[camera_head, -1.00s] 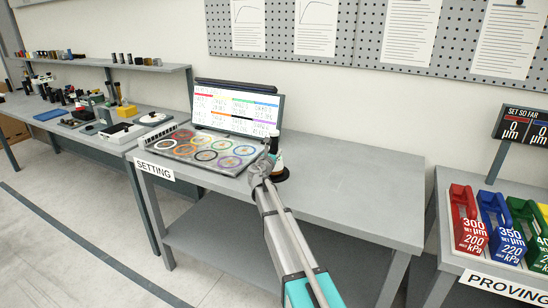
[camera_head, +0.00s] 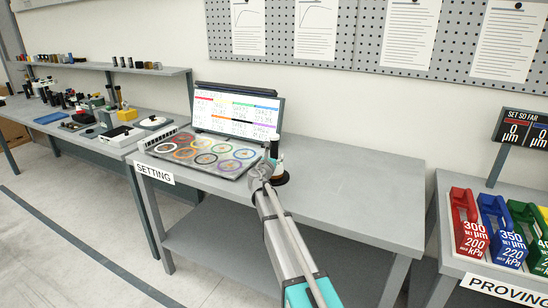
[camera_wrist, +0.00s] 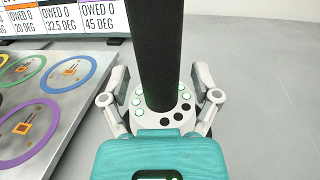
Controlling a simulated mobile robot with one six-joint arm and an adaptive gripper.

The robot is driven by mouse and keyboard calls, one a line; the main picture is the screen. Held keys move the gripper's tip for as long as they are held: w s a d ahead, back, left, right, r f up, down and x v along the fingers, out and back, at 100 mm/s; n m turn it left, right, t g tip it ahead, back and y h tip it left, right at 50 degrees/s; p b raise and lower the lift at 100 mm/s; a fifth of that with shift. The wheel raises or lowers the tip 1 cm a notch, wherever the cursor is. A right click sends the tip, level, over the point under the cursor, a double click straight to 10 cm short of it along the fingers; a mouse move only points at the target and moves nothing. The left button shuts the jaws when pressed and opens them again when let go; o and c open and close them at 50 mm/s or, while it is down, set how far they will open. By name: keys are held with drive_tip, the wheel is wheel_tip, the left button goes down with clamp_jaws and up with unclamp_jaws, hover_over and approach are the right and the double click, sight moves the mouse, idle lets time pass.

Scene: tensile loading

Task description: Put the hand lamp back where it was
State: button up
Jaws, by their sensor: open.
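The hand lamp appears to be the dark upright cylinder (camera_wrist: 155,45) between my fingers in the wrist view. In the head view its dark upper part (camera_head: 274,145) rises behind my gripper (camera_head: 264,168), beside the tilted plate of coloured rings on the setting bench. A round black base (camera_head: 281,179) shows at its foot. My gripper (camera_wrist: 158,80) is open, with one finger on each side of the cylinder and gaps visible between. The cylinder's lower end is partly hidden by my gripper, so I cannot tell exactly how it sits.
The screen (camera_head: 237,109) and ring plate (camera_head: 207,154) stand left of my gripper. The right part of the setting bench (camera_head: 350,172) is clear. Coloured weight blocks, including a red one (camera_head: 469,228), stand on the proving bench at right. A cluttered bench (camera_head: 80,142) lies left.

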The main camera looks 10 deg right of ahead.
drive_tip(key=shift+r, duration=0.15)
drive_tip(key=v, duration=1.2)
idle(0.6)
drive_tip(key=s+d+m+g+p, duration=0.1)
drive_tip(key=s+d+m, duration=0.1)
drive_tip(key=m, duration=0.1)
drive_tip(key=s+d+f+m+g+p, duration=0.1)
drive_tip(key=s+d+m+g, duration=0.1)
drive_tip(key=m, duration=0.1)
drive_tip(key=s+d+f+m+g+h+p, duration=0.1)
drive_tip(key=s+d+m, duration=0.1)
drive_tip(key=shift+s+d+m, duration=0.35)
drive_tip(key=shift+d+m, duration=0.05)
drive_tip(key=s+d+f+m+g+y+p, duration=0.1)
drive_tip(key=s+d+f+m+g+p, duration=0.3)
drive_tip(key=s+m, duration=0.55)
drive_tip(key=s+a+m+g+y+p, duration=0.2)
drive_tip(key=s+m+g+y, duration=0.2)
drive_tip(key=s, duration=0.5)
drive_tip(key=s+a+f+m+g+y+p, duration=0.1)
drive_tip(key=s+a+m+g+y+p, duration=0.1)
drive_tip(key=s+m, duration=0.6)
drive_tip(key=shift+s+a+f+g+y, duration=0.25)
drive_tip(key=shift+s+a+g+y, duration=0.45)
drive_tip(key=shift+g+y, duration=0.35)
drive_tip(key=shift+d, duration=0.1)
